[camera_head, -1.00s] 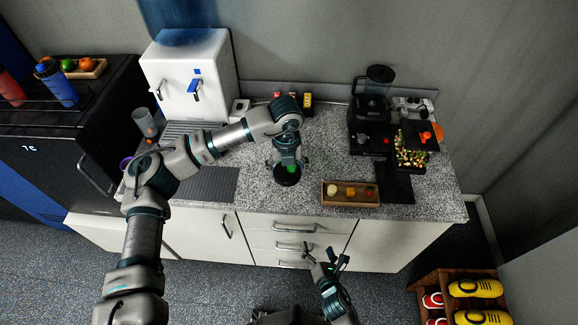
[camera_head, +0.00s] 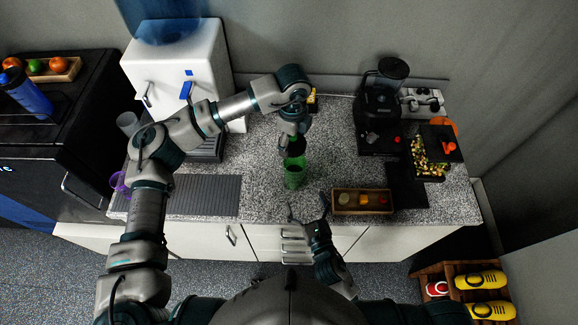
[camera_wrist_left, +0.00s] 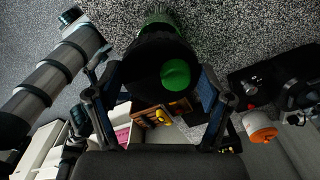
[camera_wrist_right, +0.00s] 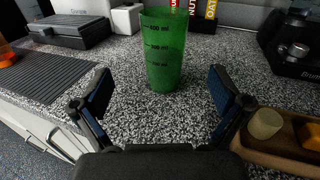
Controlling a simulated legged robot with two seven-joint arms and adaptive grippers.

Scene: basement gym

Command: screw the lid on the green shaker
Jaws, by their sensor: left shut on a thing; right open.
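The green shaker (camera_head: 295,176) stands upright on the counter; it also shows in the right wrist view (camera_wrist_right: 162,55), with volume marks on its side. My left gripper (camera_head: 295,139) is shut on the black lid (camera_head: 296,149), above the shaker. In the left wrist view the lid (camera_wrist_left: 145,70), with its green cap (camera_wrist_left: 175,75), hides most of the shaker. No lid shows on the shaker's rim in the right wrist view. My right gripper (camera_head: 308,207) is open and empty at the counter's front edge. Its fingers spread on both sides in front of the shaker, without touching it.
A wooden tray (camera_head: 362,212) with small foods lies right of the shaker, close to my right gripper (camera_wrist_right: 160,95). A black blender (camera_head: 383,105) and a water dispenser (camera_head: 178,75) stand farther back. A ridged drain area (camera_head: 205,195) lies to the left.

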